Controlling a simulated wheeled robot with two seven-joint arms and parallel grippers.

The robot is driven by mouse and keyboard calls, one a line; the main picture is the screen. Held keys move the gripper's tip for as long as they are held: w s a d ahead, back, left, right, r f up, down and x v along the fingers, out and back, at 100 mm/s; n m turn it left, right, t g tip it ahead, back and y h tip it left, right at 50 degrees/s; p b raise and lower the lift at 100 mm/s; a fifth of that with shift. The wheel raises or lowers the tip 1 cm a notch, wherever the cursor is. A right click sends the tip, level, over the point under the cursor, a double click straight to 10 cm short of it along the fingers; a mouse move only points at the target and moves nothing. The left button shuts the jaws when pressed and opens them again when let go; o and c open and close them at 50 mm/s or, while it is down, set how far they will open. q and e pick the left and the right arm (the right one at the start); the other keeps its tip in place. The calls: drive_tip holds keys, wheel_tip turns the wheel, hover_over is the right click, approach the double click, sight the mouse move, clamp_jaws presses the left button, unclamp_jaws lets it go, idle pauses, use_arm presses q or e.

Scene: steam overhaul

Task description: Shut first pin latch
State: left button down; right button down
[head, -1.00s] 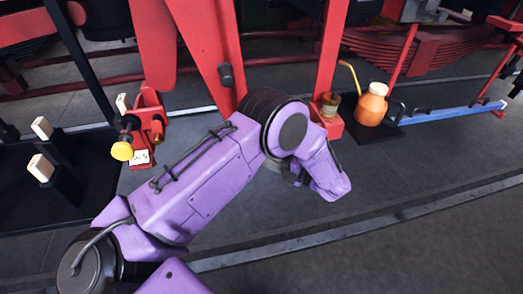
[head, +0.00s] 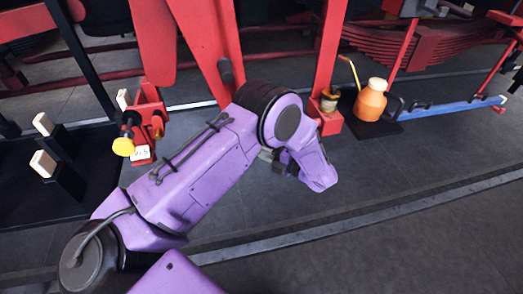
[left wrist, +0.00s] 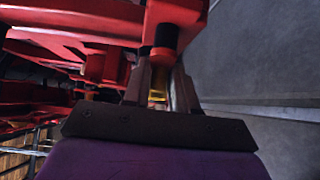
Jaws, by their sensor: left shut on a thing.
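My left arm reaches in from the lower left in the head view, and its forearm hides most of the gripper there. In the left wrist view my left gripper (left wrist: 161,82) is shut, its two dark fingers either side of a small dark-and-brass pin piece (left wrist: 158,96) just below a red post (left wrist: 175,15). I cannot tell for sure that this piece is the pin latch. In the head view a dark pin (head: 225,72) sits on a slanting red beam (head: 200,35) behind my arm. My right gripper is not in view.
A red bracket (head: 147,112) with a yellow knob (head: 123,147) stands at left, beside black stands (head: 65,180) with cream blocks. An orange oil can (head: 370,100) and a blue bar (head: 455,113) are at right. The floor at lower right is clear.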

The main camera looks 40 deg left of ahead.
use_arm(q)
drive_tip(key=shift+s+m+y+b, duration=0.1)
drive_tip(key=shift+m+y+b, duration=0.4)
drive_tip(key=shift+m+y, duration=0.45)
drive_tip(key=c, duration=1.1)
unclamp_jaws()
drive_tip(key=shift+o, duration=0.2)
drive_tip(key=d+f+b, duration=0.1)
drive_tip(key=d+b, duration=0.2)
drive_tip(key=d, duration=0.7)
drive_tip(key=shift+w+d+f+b, duration=0.2)
drive_tip(key=shift+w+b, duration=0.1)
drive_tip(key=shift+w, duration=0.1)
